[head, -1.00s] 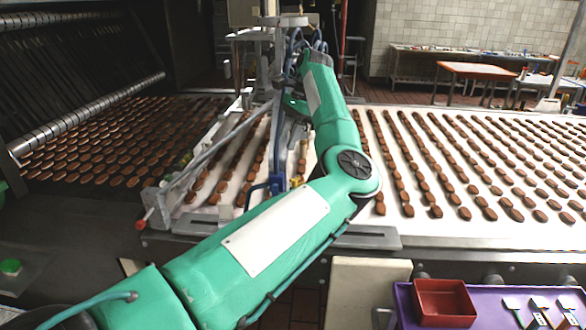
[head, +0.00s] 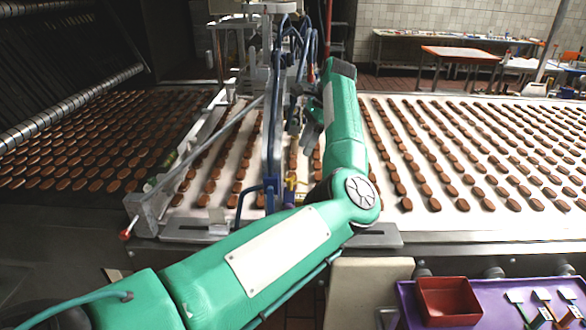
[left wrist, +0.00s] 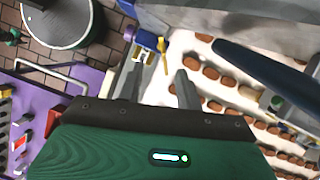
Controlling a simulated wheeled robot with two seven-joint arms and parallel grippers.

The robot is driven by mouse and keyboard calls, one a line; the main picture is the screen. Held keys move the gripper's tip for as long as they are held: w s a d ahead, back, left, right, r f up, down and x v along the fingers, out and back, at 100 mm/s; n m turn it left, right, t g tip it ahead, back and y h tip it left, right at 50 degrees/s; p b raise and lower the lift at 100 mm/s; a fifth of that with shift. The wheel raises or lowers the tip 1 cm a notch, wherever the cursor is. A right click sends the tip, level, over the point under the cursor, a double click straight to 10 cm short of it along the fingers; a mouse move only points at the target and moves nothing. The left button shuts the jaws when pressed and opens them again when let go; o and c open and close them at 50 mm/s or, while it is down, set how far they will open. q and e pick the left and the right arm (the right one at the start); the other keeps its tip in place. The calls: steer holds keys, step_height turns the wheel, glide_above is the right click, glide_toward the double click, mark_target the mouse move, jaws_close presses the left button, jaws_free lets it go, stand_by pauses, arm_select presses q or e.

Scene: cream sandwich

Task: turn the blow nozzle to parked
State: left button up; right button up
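A small blue fitting with a yellow lever (head: 290,184) sits low on the blue-framed rig over the belt; it may be the blow nozzle, but I cannot be sure. In the left wrist view a blue part (left wrist: 147,38) with a yellow lever (left wrist: 162,46) shows just beyond the fingertips. My left gripper (head: 309,128) hangs beside the rig, above the biscuit rows, partly hidden by my forearm. In the left wrist view the gripper's (left wrist: 158,78) fingers are apart with nothing between them. The fingers look apart from the lever. My right gripper is out of view.
Rows of brown biscuits lie on the white belt (head: 420,225). A metal rail with a red-tipped end (head: 125,235) runs left of the rig. A purple table (head: 480,318) with a red tray (head: 447,300) stands at the front right. Blue hoses hang around the rig.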

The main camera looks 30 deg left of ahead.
mark_target(291, 176)
arm_select(q)
steer(key=p+x, duration=0.3)
steer(key=x, duration=0.5)
steer(key=shift+a+f, duration=0.15)
steer(key=shift+a, duration=0.05)
steer(key=shift+a+f, duration=0.25)
steer(key=shift+f, duration=0.5)
steer(key=shift+s, duration=0.1)
steer(key=shift+c, duration=0.5)
